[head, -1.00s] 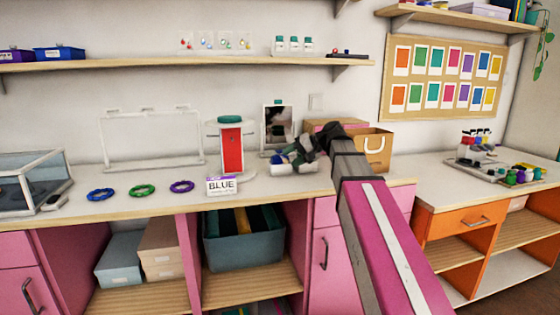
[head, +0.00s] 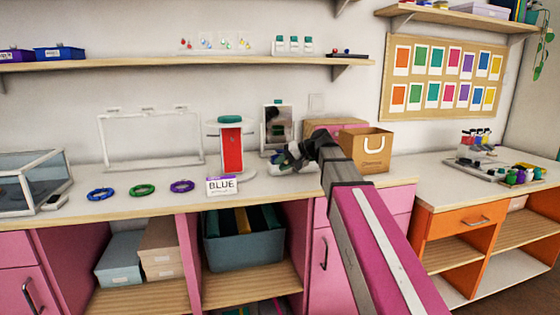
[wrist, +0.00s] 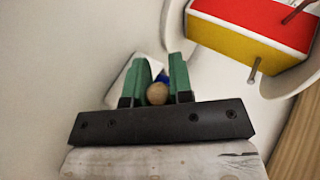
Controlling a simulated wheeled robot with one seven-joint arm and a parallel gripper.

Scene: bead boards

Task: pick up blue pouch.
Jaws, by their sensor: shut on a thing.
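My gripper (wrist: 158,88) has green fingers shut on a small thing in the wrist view. A round tan bead (wrist: 157,94) shows between the fingers, with a bit of blue, which looks like the blue pouch (wrist: 163,75), just behind it. Most of the pouch is hidden by the fingers and bead. In the head view my gripper (head: 284,158) is over the counter in front of the mirror, and the held pouch cannot be made out clearly there.
A pale object (wrist: 124,84) lies behind the fingers. A red and yellow block (wrist: 258,33) in a white round holder is at upper right.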

